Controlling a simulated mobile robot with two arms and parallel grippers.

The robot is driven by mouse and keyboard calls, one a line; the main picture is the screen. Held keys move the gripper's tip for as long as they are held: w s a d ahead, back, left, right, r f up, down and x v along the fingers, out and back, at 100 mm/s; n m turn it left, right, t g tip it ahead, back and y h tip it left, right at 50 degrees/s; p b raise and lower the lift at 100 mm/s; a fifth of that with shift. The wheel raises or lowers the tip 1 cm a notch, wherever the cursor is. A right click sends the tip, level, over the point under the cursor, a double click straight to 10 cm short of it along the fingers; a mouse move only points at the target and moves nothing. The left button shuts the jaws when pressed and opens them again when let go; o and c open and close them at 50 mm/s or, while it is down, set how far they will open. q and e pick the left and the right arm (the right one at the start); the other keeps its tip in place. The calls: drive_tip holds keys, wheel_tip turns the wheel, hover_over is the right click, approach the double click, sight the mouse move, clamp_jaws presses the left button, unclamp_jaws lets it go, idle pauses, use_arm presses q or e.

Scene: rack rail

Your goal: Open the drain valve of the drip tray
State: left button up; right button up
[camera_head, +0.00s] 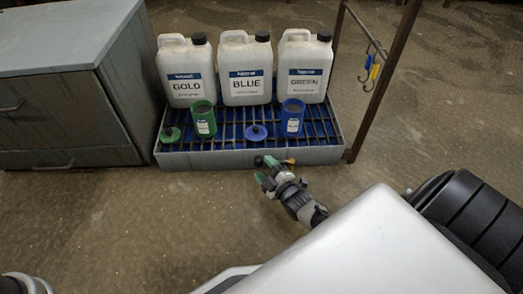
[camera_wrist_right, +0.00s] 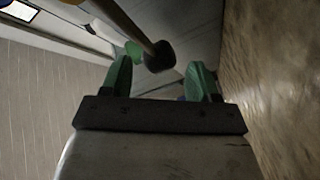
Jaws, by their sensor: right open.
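The drip tray (camera_head: 210,160) is a grey-walled tray with a dark grate over a blue inside, standing on the floor. Its drain valve shows at the front wall as a brass-coloured part (camera_head: 290,161) and a small black end (camera_head: 258,161). My right gripper (camera_head: 266,170) is open just in front of that wall, beside the valve. In the right wrist view a black knob (camera_wrist_right: 159,57) on a tan lever lies between and slightly beyond the green fingertips (camera_wrist_right: 160,75). I cannot tell whether they touch it. My left gripper is not in view.
A grey cabinet (camera_head: 60,110) is left; a rack post (camera_head: 383,85) is right.

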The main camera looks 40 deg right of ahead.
drive_tip(key=shift+w+b, duration=0.35)
drive_tip(key=shift+w, duration=0.7)
clamp_jaws()
